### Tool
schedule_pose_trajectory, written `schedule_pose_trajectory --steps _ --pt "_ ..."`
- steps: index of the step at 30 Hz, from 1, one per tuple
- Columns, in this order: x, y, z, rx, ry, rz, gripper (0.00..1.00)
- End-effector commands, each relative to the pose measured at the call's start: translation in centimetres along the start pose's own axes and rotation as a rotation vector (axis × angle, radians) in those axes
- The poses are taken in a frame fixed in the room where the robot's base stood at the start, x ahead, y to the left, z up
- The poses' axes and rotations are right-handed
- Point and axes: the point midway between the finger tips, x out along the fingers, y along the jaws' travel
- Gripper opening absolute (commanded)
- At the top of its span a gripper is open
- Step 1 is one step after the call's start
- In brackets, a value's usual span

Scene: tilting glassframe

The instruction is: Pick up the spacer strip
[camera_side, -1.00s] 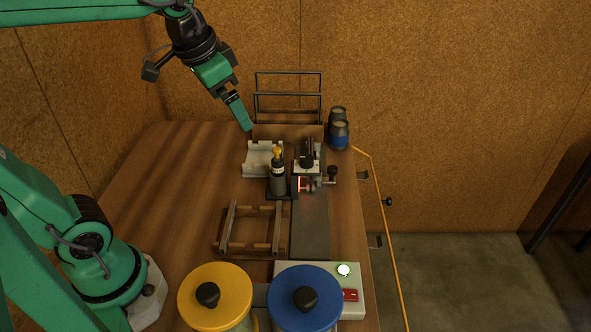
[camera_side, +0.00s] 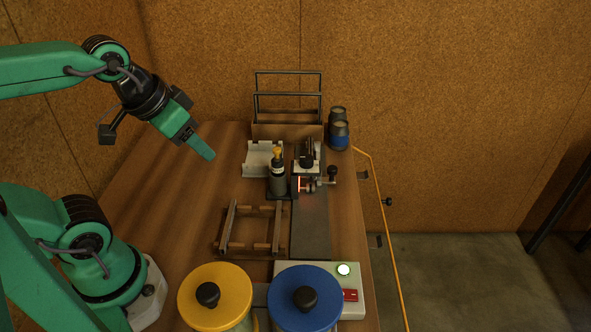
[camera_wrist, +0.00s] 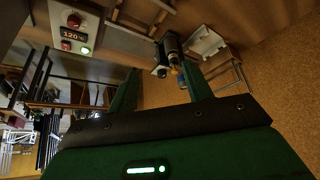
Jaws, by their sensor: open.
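I cannot make out a spacer strip for certain in either view. In the wrist view, a dark rack (camera_wrist: 42,103) at the lower left holds several thin pale and dark pieces, too small and dim to tell apart. My gripper (camera_side: 208,155) is above the left part of the wooden table (camera_side: 165,195), left of the grey cradle, and points down to the right. In the wrist view its two green fingers stand apart, and nothing shows held between them (camera_wrist: 158,72).
A grey cradle (camera_side: 262,160), a dark bottle with an orange top (camera_side: 278,178) and a clamp device (camera_side: 308,158) stand mid-table. A wooden frame (camera_side: 230,228), yellow-lidded pot (camera_side: 215,285), blue-lidded pot (camera_side: 290,285) and control box (camera_side: 352,275) are nearer. The table's left side looks clear.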

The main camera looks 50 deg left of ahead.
Motion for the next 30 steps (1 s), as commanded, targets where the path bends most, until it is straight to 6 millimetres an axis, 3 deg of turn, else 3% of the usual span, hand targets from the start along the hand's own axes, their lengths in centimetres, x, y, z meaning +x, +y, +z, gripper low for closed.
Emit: schedule_pose_trajectory --steps 2,17,23,30 --pt "0.0 0.0 0.0 0.0 0.0 0.0 0.35" --pt "0.0 -0.1 -1.0 -0.02 -0.015 -0.001 0.35" --pt "0.2 -0.2 -3.5 -0.076 -0.052 -0.005 0.35" --pt "1.4 -0.5 -7.8 -0.172 -0.114 -0.016 0.35"
